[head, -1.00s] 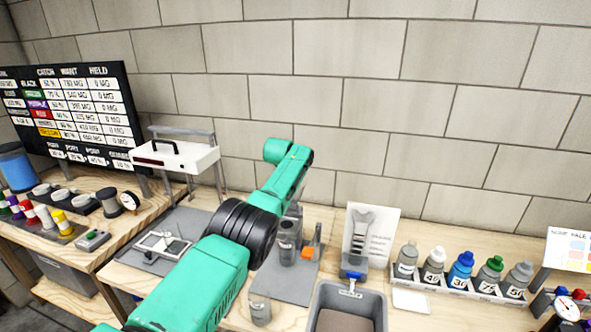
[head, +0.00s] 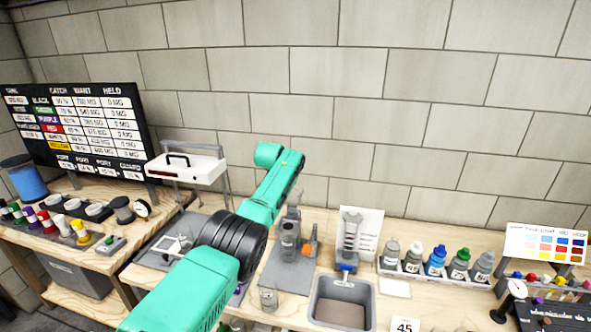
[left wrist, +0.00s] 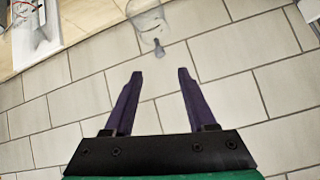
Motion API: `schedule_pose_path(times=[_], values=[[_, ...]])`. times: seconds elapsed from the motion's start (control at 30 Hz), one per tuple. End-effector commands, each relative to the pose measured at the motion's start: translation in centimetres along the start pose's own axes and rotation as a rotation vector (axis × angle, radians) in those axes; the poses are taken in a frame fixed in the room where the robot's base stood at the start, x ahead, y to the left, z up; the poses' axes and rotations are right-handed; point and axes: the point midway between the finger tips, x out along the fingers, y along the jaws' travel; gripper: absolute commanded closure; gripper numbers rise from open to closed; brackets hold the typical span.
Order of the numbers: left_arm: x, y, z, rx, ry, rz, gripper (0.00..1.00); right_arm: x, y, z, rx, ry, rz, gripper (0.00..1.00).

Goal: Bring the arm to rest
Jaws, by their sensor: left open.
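My left arm (head: 262,205), green with a black ribbed joint, comes in from the lower left in the head view and is bent over the wooden bench. Its gripper is hidden in that view. In the left wrist view my left gripper (left wrist: 160,78) shows two purple fingers spread apart with nothing between them. It faces the block wall (left wrist: 215,95). A clear, rounded object (left wrist: 150,20) with a grey stem shows beyond the fingertips; I cannot tell what it is. My right gripper is not in view.
The bench holds a grey bin (head: 343,303), a rack of several bottles (head: 437,262), a white balance-like box (head: 187,165) and a grey device (head: 290,235). A black results board (head: 85,135) stands at left. A color chart (head: 545,243) stands at right.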

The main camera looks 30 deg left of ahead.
Motion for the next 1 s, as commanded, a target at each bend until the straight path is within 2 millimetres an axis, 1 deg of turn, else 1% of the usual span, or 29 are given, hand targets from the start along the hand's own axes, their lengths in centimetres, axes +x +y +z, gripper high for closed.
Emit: schedule_pose_path(times=[0.1,0.23,0.3,0.37,0.47,0.5,0.53,0.57,0.6,0.63,0.67,0.7,0.77,0.8,0.9,1.0], values=[[0.0,0.0,0.0,0.000,0.000,0.000,0.44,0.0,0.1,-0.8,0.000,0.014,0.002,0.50],[0.1,0.2,0.3,0.005,-0.004,0.001,0.44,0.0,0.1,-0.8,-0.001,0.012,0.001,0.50],[0.8,1.3,1.4,0.025,-0.019,0.008,0.44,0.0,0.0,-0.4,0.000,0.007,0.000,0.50],[1.6,3.0,3.4,0.058,-0.044,0.020,0.44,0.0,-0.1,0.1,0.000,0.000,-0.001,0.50],[2.6,7.5,8.7,0.129,-0.104,0.059,0.44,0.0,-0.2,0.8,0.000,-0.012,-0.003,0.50],[2.6,9.4,11.4,0.156,-0.131,0.079,0.44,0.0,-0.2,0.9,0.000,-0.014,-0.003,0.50],[2.4,10.9,13.4,0.174,-0.152,0.095,0.44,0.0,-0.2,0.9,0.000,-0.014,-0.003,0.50],[2.0,12.2,15.5,0.191,-0.173,0.111,0.44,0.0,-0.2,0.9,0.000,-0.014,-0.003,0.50],[1.2,13.9,18.4,0.210,-0.201,0.133,0.44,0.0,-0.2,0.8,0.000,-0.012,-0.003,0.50],[0.4,15.1,20.6,0.221,-0.223,0.151,0.44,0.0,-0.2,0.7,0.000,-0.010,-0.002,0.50],[-0.6,16.2,22.7,0.229,-0.245,0.169,0.44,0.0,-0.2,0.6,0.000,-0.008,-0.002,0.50],[-2.1,17.4,25.5,0.239,-0.273,0.190,0.44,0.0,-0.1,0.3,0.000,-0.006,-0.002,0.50],[-4.5,18.8,28.9,0.245,-0.311,0.219,0.44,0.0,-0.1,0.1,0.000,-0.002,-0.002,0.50],[-6.1,19.4,30.8,0.246,-0.332,0.235,0.44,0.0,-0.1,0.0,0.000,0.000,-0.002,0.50],[-9.7,20.4,34.3,0.242,-0.378,0.264,0.44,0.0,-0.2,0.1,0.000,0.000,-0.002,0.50],[-12.9,20.7,36.8,0.234,-0.416,0.286,0.44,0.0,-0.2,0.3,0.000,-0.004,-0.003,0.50]])
